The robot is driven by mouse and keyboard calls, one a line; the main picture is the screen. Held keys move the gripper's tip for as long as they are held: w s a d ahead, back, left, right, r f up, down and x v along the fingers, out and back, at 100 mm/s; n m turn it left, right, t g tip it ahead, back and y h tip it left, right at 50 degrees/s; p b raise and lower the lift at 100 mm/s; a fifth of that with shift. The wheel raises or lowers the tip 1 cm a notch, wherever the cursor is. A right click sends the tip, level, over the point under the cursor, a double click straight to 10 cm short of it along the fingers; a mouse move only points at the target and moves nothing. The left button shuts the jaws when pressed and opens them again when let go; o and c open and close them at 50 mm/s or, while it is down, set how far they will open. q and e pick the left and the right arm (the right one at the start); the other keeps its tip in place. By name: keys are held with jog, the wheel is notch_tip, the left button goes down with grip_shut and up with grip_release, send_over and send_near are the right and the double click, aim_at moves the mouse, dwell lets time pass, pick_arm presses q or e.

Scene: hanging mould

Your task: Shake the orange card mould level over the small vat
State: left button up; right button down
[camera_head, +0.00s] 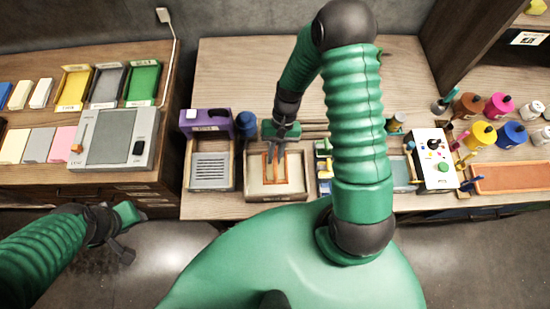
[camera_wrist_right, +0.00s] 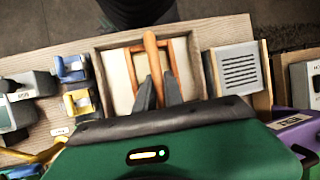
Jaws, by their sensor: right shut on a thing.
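The orange card mould (camera_head: 286,170) is a small orange frame with a bar-like handle. It is over the small vat (camera_head: 277,197), a shallow wooden box with pale contents. My right gripper (camera_head: 275,152) is shut on the mould's handle from above. In the right wrist view the handle (camera_wrist_right: 151,48) runs between the two dark fingertips (camera_wrist_right: 160,90), with the frame (camera_wrist_right: 188,55) inside the vat's outline (camera_wrist_right: 102,72). The mould looks about level; I cannot tell whether it touches the contents. My left gripper (camera_head: 126,232) hangs in front of the left bench, its fingers unclear.
A grey slatted box (camera_head: 210,170) and a purple device (camera_head: 207,122) stand left of the vat. A white control box (camera_head: 433,158) and several paint bottles (camera_head: 483,133) are to the right. The back of the table (camera_head: 238,70) is clear.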

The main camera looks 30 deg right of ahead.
jog(key=shift+w+a, duration=0.45)
jog(key=shift+a, duration=0.35)
jog(key=d, duration=0.1)
jog(key=s+d, duration=0.1)
jog(key=shift+s+d+p, duration=0.3)
jog(key=shift+p, duration=0.05)
jog(key=shift+s+d, duration=0.2)
jog(key=shift+d, duration=0.15)
jog(key=shift+w+a, duration=0.5)
jog(key=shift+a, duration=0.4)
